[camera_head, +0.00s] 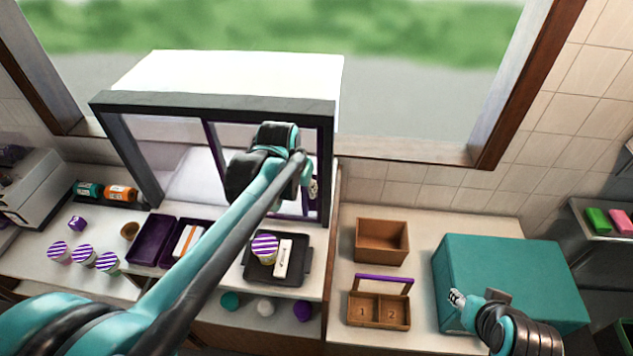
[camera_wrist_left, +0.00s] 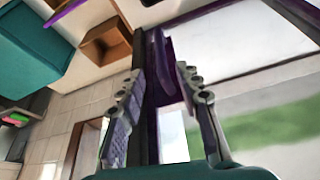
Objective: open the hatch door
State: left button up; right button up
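The hatch is a dark-framed window (camera_head: 215,106) at the back of the counter, with a purple-framed door (camera_head: 217,150) in it. My left arm reaches across to its right side. My left gripper (camera_head: 313,188) is mostly hidden behind its wrist in the head view. In the left wrist view the two fingers of my left gripper (camera_wrist_left: 163,85) stand apart, with a purple upright part of the door (camera_wrist_left: 168,50) between or just beyond them. Contact cannot be told. My right gripper (camera_head: 456,298) is over the teal box's front left corner, its finger opening too small to tell.
A black tray (camera_head: 300,277) with a striped cup, purple bins (camera_head: 152,240) and several striped cups (camera_head: 83,254) stand below my left arm. To the right are a wooden box (camera_head: 381,222), a wooden caddy with a purple handle (camera_head: 383,281) and a teal box (camera_head: 505,265).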

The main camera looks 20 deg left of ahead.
aim_at(303, 196)
pick_arm(q)
jog(key=x, duration=0.7)
jog(key=shift+s+a+f+b, duration=0.1)
jog(key=shift+s+a+b, duration=0.05)
jog(key=shift+b, duration=0.25)
jog(key=shift+s, duration=0.1)
grip_shut()
